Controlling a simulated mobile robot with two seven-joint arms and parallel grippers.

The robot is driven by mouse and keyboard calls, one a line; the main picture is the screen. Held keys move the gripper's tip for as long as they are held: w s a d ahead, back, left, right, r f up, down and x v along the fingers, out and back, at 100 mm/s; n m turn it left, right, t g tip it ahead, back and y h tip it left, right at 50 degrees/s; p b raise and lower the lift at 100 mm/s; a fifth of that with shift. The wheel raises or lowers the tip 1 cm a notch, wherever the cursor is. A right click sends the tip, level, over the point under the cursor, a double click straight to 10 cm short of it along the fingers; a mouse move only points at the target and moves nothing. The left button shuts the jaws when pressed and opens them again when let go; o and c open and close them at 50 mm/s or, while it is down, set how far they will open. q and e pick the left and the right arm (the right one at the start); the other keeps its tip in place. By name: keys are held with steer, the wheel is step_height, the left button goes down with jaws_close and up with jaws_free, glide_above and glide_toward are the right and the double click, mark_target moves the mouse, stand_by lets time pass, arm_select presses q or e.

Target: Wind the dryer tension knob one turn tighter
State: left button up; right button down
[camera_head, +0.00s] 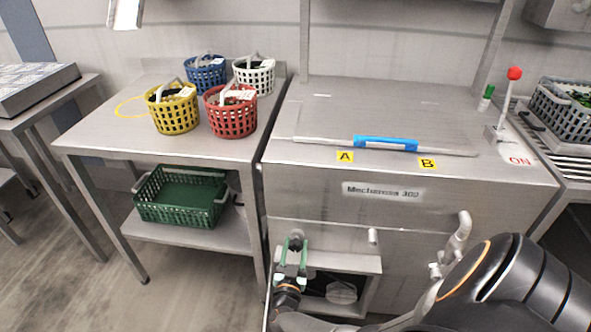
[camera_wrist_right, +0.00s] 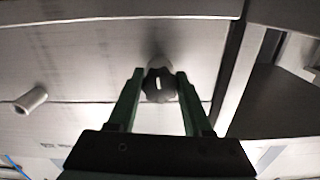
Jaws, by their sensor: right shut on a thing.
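The dryer tension knob (camera_wrist_right: 159,86) is a dark lobed knob with a white mark on its face, on a round mount on the machine's front panel. In the wrist view the mark stands nearly upright. My right gripper (camera_wrist_right: 160,78) has its green fingers on either side of the knob and is shut on it. In the head view my right gripper (camera_head: 294,252) is low at the left of the machine front (camera_head: 320,195), and the knob is largely hidden by the fingers. My left gripper is not in view.
An open compartment (camera_head: 372,285) is just right of my right gripper. A short peg (camera_head: 373,237) and a bent pipe (camera_head: 461,228) stick out of the front. A blue-handled lid (camera_head: 386,143) and a red-tipped lever (camera_head: 514,74) are above. A table (camera_head: 95,135) with baskets stands left.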

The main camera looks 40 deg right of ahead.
steer(key=shift+m, duration=1)
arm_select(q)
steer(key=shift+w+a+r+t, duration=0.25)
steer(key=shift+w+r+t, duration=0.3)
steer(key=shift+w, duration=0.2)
arm_select(e)
steer(key=shift+m, duration=0.3)
steer(key=shift+c, duration=1.6)
jaws_free()
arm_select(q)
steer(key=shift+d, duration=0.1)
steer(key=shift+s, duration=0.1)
arm_select(e)
steer(key=shift+a, duration=0.1)
